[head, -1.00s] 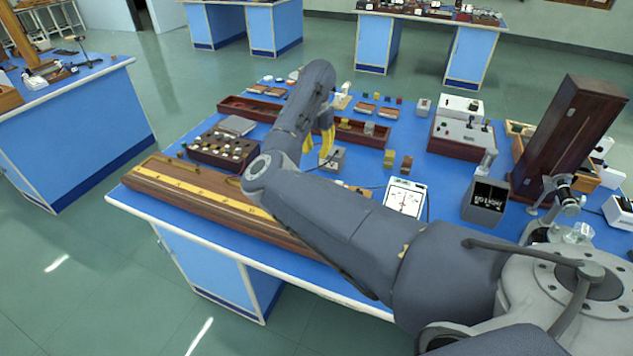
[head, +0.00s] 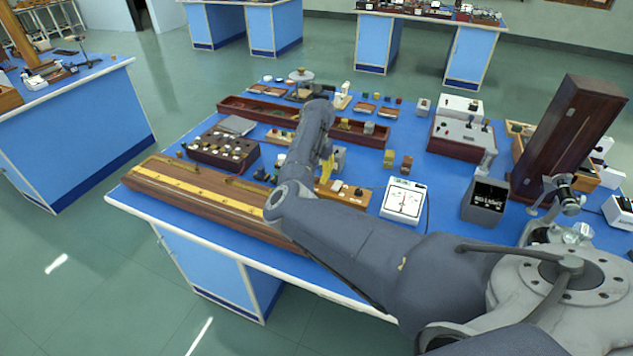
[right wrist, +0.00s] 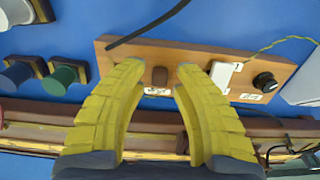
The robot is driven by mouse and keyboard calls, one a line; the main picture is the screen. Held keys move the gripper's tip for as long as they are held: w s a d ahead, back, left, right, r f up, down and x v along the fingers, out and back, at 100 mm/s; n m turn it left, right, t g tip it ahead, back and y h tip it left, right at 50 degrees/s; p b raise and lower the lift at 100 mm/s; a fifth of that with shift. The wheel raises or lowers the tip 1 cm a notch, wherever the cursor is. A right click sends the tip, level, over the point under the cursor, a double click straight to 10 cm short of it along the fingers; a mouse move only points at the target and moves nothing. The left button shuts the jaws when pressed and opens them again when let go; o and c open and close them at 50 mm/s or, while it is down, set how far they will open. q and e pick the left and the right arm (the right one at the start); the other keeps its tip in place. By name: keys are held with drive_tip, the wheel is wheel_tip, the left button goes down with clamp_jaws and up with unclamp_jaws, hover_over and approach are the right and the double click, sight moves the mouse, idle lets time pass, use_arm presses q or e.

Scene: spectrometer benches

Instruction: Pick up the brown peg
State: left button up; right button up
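The brown peg (right wrist: 160,77) is a short dark-brown block standing on a wooden board (right wrist: 205,77) in the right wrist view. The board also shows in the head view (head: 350,196), partly hidden by my right arm; I cannot clearly pick out the peg there. My right gripper (right wrist: 159,69) has two yellow fingers spread apart, with the peg in the gap between the tips. A gap is visible on each side of the peg. In the head view the right gripper (head: 328,174) is low over the bench, partly covered by its own arm. My left gripper is not in view.
The board also carries a white block (right wrist: 224,75) and a black knob (right wrist: 264,82) right of the peg. A dark cable crosses the board's left end. Green (right wrist: 64,74) and grey cylinders stand left. A white meter (head: 404,198) stands right of the board.

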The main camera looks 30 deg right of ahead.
drive_tip(key=shift+f, duration=0.85)
clamp_jaws()
